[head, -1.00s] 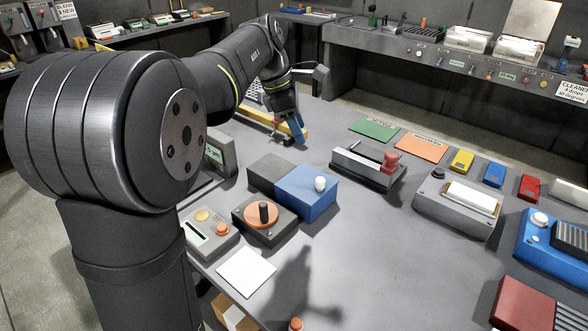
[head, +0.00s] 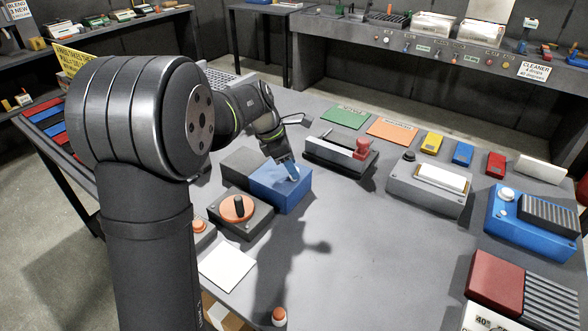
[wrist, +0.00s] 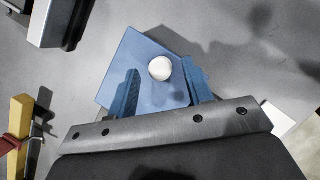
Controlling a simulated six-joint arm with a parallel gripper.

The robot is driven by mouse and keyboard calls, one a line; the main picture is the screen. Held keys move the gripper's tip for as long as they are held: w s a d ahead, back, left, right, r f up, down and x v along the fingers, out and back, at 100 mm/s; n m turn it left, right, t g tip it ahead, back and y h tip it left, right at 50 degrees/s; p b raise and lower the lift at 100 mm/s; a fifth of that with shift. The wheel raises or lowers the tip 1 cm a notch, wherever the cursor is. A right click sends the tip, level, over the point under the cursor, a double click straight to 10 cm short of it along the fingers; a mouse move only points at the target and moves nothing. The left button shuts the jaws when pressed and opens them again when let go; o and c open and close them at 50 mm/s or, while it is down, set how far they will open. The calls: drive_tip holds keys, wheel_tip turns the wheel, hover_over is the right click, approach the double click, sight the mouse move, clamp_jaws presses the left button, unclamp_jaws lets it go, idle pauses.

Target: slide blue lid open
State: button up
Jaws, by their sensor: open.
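The blue lid (head: 282,191) is the top of a box beside a dark grey block (head: 243,165) on the table. A white knob stands on the lid; it shows clearly in the wrist view (wrist: 160,68). My gripper (head: 290,172) is over the lid at the knob. In the wrist view my gripper (wrist: 163,85) is open, with one blue finger on each side of the knob and gaps between them. The blue lid fills the space around the fingers there (wrist: 125,60). In the head view the fingers partly hide the knob.
An orange dial box (head: 238,208) stands in front of the lid. A black slotted fixture with a red handle (head: 362,148) is behind it to the right. A white card (head: 228,262) lies in front.

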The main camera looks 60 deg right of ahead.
sight(267, 164)
drive_tip(key=shift+x, duration=1.2)
clamp_jaws()
drive_tip(key=w, duration=1.1)
drive_tip(key=shift+w, duration=0.15)
unclamp_jaws()
drive_tip(key=v, duration=1.7)
drive_tip(key=shift+r, duration=0.25)
